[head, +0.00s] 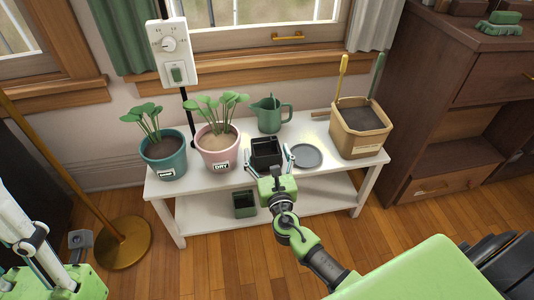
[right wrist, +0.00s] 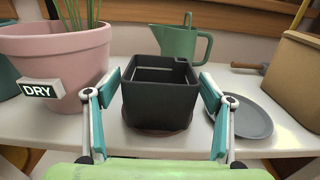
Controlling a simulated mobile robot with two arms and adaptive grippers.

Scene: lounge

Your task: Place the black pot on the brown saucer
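The black square pot (head: 266,152) stands upright on the white bench, and it fills the middle of the right wrist view (right wrist: 160,100). A thin dark brown round edge, the saucer (right wrist: 157,131), shows under the pot's base in the right wrist view; the pot hides most of it. My right gripper (head: 270,163) is open, with one finger on each side of the pot. In the right wrist view, small gaps show between its fingers (right wrist: 160,95) and the pot's walls. Part of my left gripper (head: 45,245) shows at the lower left; its fingertips are unclear.
A grey round plate (head: 306,156) lies right of the pot. A pink planter marked DRY (head: 217,148) and a teal planter (head: 166,158) stand left. A green watering can (head: 269,114) is behind, and a tan planter (head: 360,130) is at the right.

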